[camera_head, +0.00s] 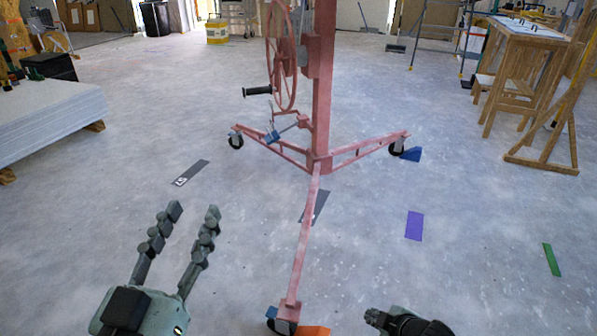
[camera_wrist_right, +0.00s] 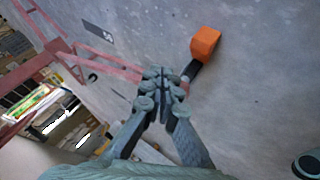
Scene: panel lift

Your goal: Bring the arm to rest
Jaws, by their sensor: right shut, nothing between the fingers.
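My left gripper (camera_head: 193,212) is at the lower left of the head view, its two fingers apart with nothing between them. My right gripper (camera_head: 374,317) shows only in part at the bottom edge of the head view. In the right wrist view my right gripper (camera_wrist_right: 158,75) has its fingers together and holds nothing. The red panel lift (camera_head: 323,90) stands upright ahead on spread legs with castors. Its front leg (camera_head: 303,235) runs toward me, between my two grippers. An orange wedge (camera_head: 314,331) lies by the front castor; it also shows in the right wrist view (camera_wrist_right: 205,42).
A blue wedge (camera_head: 411,154) lies by the lift's right castor. The lift's wheel (camera_head: 281,60) has a black handle (camera_head: 257,91). A stack of white panels (camera_head: 50,125) is at left, a wooden table (camera_head: 520,60) at back right. Flat floor markers, such as a purple one (camera_head: 414,226), lie on open floor.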

